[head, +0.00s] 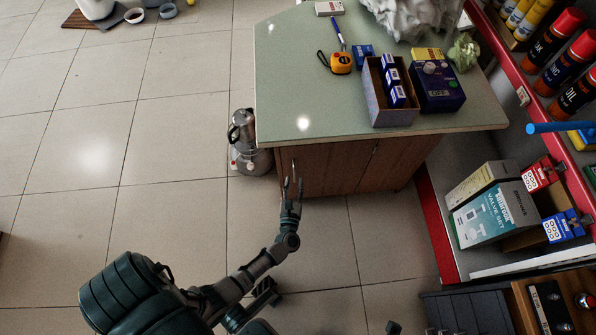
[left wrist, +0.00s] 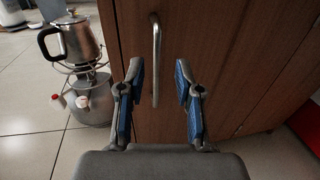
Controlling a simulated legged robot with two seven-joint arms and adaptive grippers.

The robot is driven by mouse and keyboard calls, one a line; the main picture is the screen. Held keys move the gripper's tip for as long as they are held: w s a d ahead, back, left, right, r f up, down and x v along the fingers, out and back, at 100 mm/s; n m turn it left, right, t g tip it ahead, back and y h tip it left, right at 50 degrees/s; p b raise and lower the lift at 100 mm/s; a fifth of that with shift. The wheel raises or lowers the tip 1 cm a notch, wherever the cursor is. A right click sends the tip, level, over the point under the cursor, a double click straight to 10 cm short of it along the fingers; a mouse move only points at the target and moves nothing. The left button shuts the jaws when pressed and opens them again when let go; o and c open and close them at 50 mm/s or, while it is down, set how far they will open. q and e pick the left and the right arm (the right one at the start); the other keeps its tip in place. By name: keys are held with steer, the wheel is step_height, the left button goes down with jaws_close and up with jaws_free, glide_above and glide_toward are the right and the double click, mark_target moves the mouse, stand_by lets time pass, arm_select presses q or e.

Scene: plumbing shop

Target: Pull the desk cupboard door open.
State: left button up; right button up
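The desk (head: 300,90) has a pale green top and brown wooden cupboard doors. The near cupboard door (head: 325,168) is shut, and it also fills much of the left wrist view (left wrist: 225,60). Its upright metal handle (left wrist: 156,60) shows between the fingers in the left wrist view. My left gripper (head: 292,182) is in front of the door at the handle. In the left wrist view my left gripper (left wrist: 158,95) is open, with one finger on each side of the handle and a gap to both.
A metal kettle (left wrist: 75,38) on a stand is left of the desk, close to the door. A box of small blue packs (head: 392,100), an orange tape measure (head: 341,63) and a dark blue box (head: 437,85) are on the desktop. Red-edged shelving (head: 440,225) stands at right. The floor at left is clear.

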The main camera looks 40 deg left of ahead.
mark_target(295, 181)
arm_select(q)
steer(key=x, duration=0.4)
steer(key=shift+a+f+b, duration=0.3)
steer(key=shift+a, duration=0.1)
steer(key=shift+w+a+r, duration=0.1)
steer(key=shift+w+a, duration=0.05)
steer(key=shift+w, duration=0.1)
steer(key=shift+d+r, duration=0.15)
steer(key=shift+d, duration=0.05)
steer(key=shift+c, duration=0.5)
steer(key=c, duration=0.4)
steer(key=shift+a, duration=0.15)
jaws_close()
